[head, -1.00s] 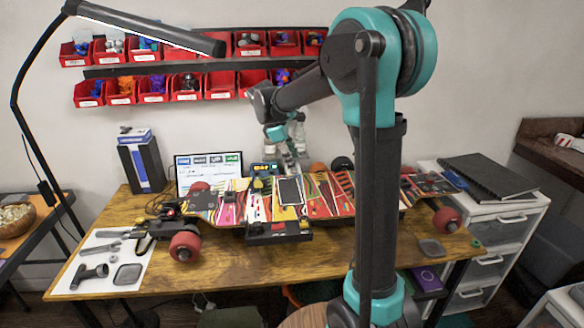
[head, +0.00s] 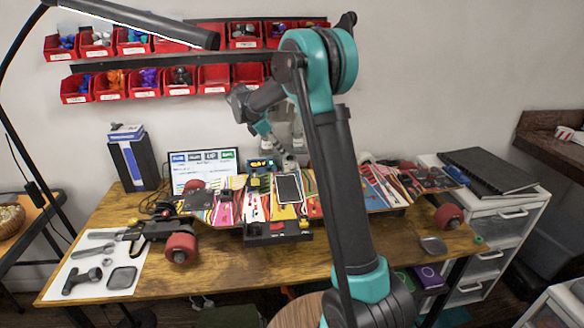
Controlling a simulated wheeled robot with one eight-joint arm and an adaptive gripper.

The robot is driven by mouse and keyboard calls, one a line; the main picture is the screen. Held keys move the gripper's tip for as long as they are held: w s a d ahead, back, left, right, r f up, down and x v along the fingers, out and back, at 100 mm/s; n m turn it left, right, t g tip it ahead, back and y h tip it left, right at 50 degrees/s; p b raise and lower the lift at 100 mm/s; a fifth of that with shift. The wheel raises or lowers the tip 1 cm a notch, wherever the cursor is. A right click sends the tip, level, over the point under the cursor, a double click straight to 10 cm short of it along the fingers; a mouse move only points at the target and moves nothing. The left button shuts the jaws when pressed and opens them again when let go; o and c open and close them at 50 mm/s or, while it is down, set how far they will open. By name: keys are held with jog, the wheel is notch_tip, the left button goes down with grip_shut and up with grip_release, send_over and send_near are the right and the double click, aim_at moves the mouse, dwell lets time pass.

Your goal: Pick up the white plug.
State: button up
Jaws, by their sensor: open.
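I cannot make out the white plug in the head view; it is too small to tell or hidden among the parts on the board. A long, colourful skateboard-like board (head: 388,190) with red wheels lies across the table, with electronics on it. My gripper (head: 288,163) is over the back middle of the board, pointing down and right, close above the parts there. It is small in the picture and looks empty, with its jaws open. My arm hides part of the board right of the middle.
A wooden table (head: 215,275) carries the board. A white sheet with tools (head: 65,267) lies front left. A lit screen (head: 203,160) and a black box (head: 135,162) stand at the back. Red bins (head: 215,77) hang on the wall. A lamp arm (head: 140,20) reaches in top left.

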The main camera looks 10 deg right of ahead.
aim_at(292, 163)
jog(key=shift+x, duration=3.95)
jog(key=shift+c, duration=0.4)
grip_shut()
jog(key=shift+r, duration=0.15)
